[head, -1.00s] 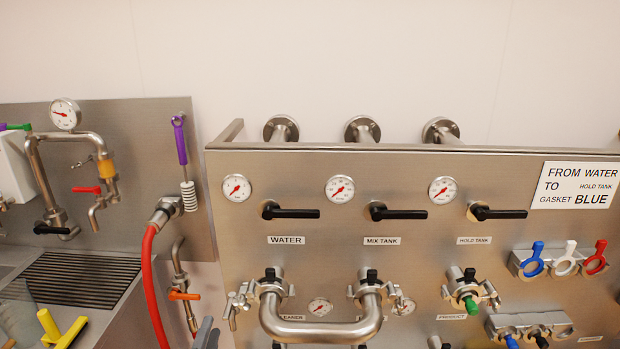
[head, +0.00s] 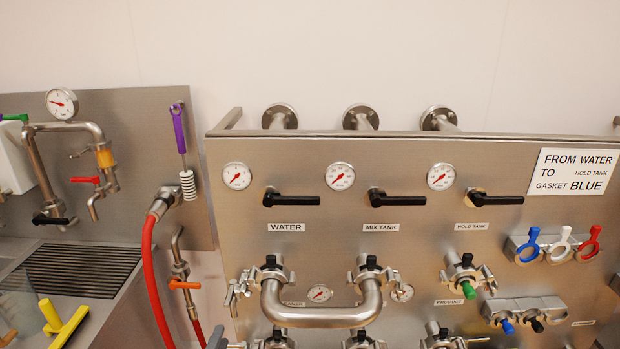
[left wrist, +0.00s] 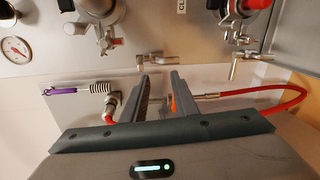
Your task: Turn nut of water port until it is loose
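The water port (head: 270,274) sits below the WATER label, held by a steel clamp and joined to a U-shaped steel pipe (head: 320,317). The clamp's wing nut (head: 236,292) sticks out at the port's left side. In the left wrist view, which is turned sideways, the port's clamp (left wrist: 100,12) is at the top left with its nut (left wrist: 104,40) below. My right gripper is not in view.
A red hose (head: 150,270), an orange-handled valve (head: 184,285) and a purple-handled brush (head: 179,130) are left of the port. A lower row of clamped ports (head: 277,340) lies beneath. A red-capped port (left wrist: 255,5) shows top right in the wrist view.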

